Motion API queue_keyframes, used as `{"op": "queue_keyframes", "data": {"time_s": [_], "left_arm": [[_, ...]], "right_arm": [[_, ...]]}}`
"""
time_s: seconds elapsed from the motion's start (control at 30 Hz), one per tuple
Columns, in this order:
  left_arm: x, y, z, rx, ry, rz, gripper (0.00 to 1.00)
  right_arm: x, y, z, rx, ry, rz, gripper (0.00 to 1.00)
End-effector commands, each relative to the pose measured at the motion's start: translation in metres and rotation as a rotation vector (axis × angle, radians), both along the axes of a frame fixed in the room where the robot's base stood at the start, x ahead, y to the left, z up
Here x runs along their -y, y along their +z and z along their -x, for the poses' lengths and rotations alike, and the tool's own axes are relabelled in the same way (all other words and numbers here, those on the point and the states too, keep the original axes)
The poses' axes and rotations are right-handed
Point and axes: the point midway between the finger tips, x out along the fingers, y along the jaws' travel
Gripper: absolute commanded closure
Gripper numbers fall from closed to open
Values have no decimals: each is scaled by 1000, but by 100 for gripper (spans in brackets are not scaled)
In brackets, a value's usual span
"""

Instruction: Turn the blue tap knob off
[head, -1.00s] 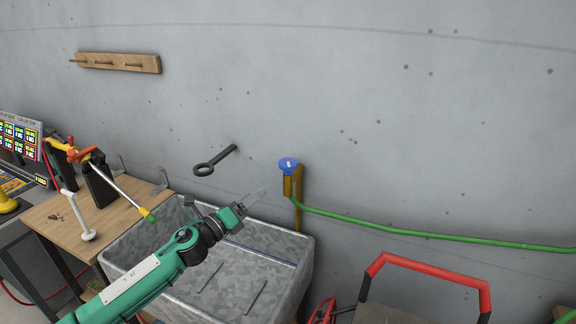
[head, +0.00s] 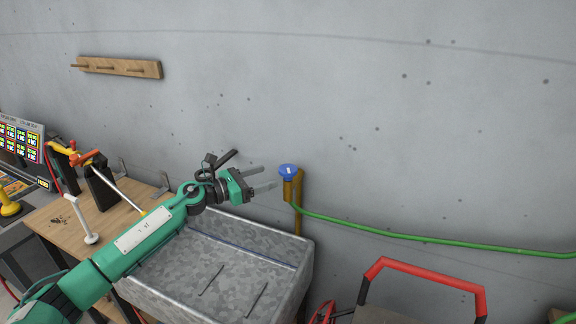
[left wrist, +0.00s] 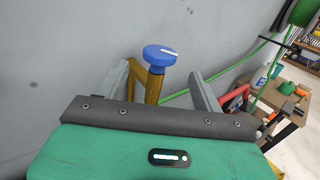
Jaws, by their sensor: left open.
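The blue tap knob (head: 288,170) sits on top of a brass tap and pipe (head: 298,205) against the grey wall, with a white mark on its top. In the left wrist view the knob (left wrist: 158,55) shows beyond and between my two fingers. My left gripper (head: 268,178) is open and empty, just left of the knob in the head view, its fingers pointing toward it and apart from it. The fingers also show in the left wrist view (left wrist: 158,88). A green hose (head: 400,234) runs from the tap to the right. My right gripper is not in view.
A grey metal sink (head: 235,275) stands below my left arm. A wooden bench (head: 60,232) with tools is at left. A red-handled cart (head: 425,274) stands at lower right. A wooden peg rail (head: 120,67) is on the wall.

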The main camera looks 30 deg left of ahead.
Motion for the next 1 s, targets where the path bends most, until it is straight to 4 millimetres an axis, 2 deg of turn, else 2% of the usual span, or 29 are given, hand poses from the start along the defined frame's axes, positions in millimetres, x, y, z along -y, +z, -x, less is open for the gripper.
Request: {"op": "queue_keyframes", "data": {"time_s": [0.03,0.2,0.5,0.93,1.0], "left_arm": [[5,5,-7,2,0,2,32],[21,5,-31,1,0,3,32],[42,2,-65,1,1,3,32],[47,0,-72,0,1,1,32],[47,0,-71,0,1,1,43]], "right_arm": [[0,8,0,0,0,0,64],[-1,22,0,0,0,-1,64],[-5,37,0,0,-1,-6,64],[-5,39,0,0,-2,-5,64],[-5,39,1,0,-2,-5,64]]}}
